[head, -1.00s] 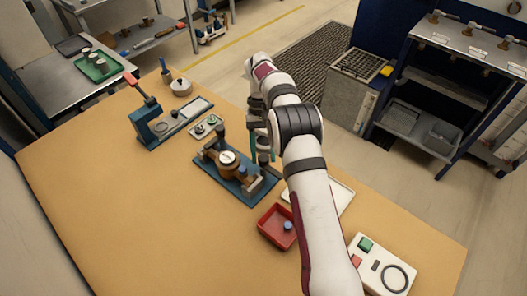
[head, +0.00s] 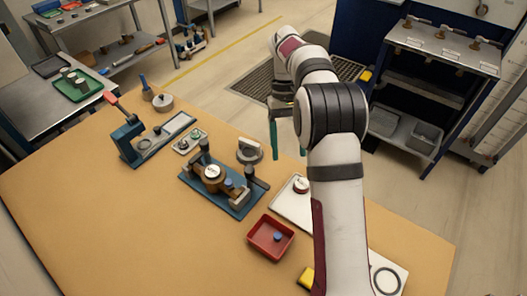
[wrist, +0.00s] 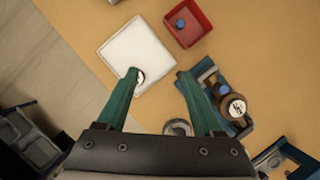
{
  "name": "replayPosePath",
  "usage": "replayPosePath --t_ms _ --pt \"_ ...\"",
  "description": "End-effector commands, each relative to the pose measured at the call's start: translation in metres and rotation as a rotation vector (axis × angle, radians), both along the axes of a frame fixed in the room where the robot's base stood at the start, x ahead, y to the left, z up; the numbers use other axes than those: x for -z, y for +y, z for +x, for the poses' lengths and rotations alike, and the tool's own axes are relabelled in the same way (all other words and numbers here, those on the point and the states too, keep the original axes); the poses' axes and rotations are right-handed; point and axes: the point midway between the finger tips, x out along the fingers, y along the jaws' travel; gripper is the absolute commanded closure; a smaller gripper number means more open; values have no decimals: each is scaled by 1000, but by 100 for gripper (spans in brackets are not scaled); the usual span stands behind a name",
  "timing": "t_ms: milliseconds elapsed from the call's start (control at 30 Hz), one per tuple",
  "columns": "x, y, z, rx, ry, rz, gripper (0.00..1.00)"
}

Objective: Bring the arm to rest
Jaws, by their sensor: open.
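My gripper (head: 288,145) has two green fingers, spread apart with nothing between them. It hangs above the far edge of the table, clear of the objects in the head view. In the wrist view the gripper (wrist: 158,74) is open over the wooden tabletop. A blue fixture (head: 239,203) holds a brown round meter (head: 212,173) with a white dial. A white tray (head: 285,207) carries a small white-topped round piece (head: 301,185); my arm hides part of the tray. In the wrist view the left fingertip partly covers that piece.
A red tray (head: 262,248) holds a small blue piece. A grey round knob-like part (head: 249,151) stands behind the fixture. A red-handled blue press (head: 128,143) is at the left. The front left of the table (head: 110,225) is clear. A blue cabinet (head: 440,100) stands beyond.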

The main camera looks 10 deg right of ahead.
Motion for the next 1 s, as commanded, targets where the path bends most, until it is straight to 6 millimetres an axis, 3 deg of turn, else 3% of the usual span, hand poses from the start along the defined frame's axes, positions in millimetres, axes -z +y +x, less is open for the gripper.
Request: replayPosePath --t_ms 200,567,667,767,833,900,1000 --pt "-9 -14 -6 0 1 -1 32" --pt "-9 -14 -6 -1 0 -1 32" --pt "-20 -10 -15 12 -15 -2 32" --pt "-52 4 -53 70 -72 -5 32" --pt "-73 19 -99 141 -129 -5 32" --pt "-80 34 -149 222 -186 4 32" --pt "-71 51 -215 342 -253 23 32"
